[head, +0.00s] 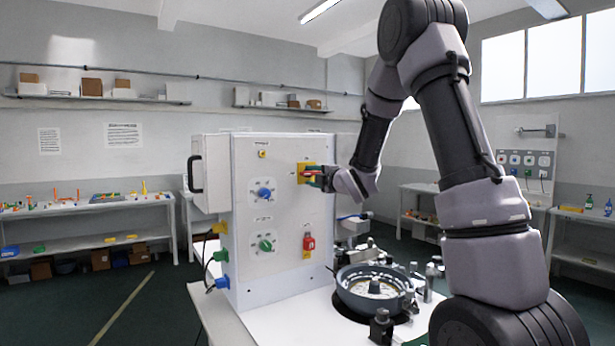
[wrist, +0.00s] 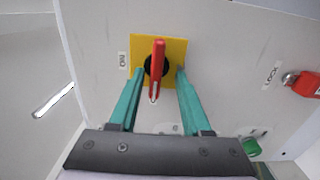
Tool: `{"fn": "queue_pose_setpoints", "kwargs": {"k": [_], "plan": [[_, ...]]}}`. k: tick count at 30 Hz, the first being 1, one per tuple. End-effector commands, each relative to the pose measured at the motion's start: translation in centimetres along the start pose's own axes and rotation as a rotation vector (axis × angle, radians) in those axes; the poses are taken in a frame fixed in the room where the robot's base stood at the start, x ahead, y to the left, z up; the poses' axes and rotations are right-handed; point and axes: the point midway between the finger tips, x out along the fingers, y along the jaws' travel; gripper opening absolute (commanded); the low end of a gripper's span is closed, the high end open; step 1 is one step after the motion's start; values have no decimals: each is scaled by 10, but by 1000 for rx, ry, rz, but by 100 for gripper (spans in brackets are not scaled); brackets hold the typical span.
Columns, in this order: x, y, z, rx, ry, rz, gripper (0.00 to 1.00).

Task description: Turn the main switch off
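The main switch is a red handle (wrist: 157,65) on a black round base, set on a yellow plate (wrist: 173,47) on the panel. In the wrist view the handle runs up and down the picture. My gripper (wrist: 160,73) is open, with one teal finger on each side of the handle. Gaps show between the fingers and the handle. In the head view the yellow plate (head: 302,168) is at the panel's upper right, and my gripper (head: 320,178) is right at it, hiding most of the handle.
The white cabinet (head: 270,285) also carries a blue knob (head: 264,193), a green knob (head: 265,245) and a red fitting with a metal pin (head: 308,243). Small labels sit beside the switch. A round metal fixture (head: 352,293) stands on the table to the right.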

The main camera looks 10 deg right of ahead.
Motion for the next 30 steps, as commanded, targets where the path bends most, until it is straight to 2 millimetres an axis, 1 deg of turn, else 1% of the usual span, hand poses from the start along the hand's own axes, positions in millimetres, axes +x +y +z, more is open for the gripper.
{"fn": "queue_pose_setpoints", "kwargs": {"k": [8, 11, 14, 21, 24, 27, 30], "plan": [[1, 3, -6, -3, 13, 6, 48], [-5, 3, -6, -3, 14, 7, 48], [-19, 4, -6, -3, 13, 8, 48], [-68, 3, -4, -3, 11, 6, 48], [-85, 2, -4, -3, 9, 5, 48], [-97, 2, -3, -3, 9, 6, 48], [-105, 1, -3, -2, 9, 4, 48]]}}
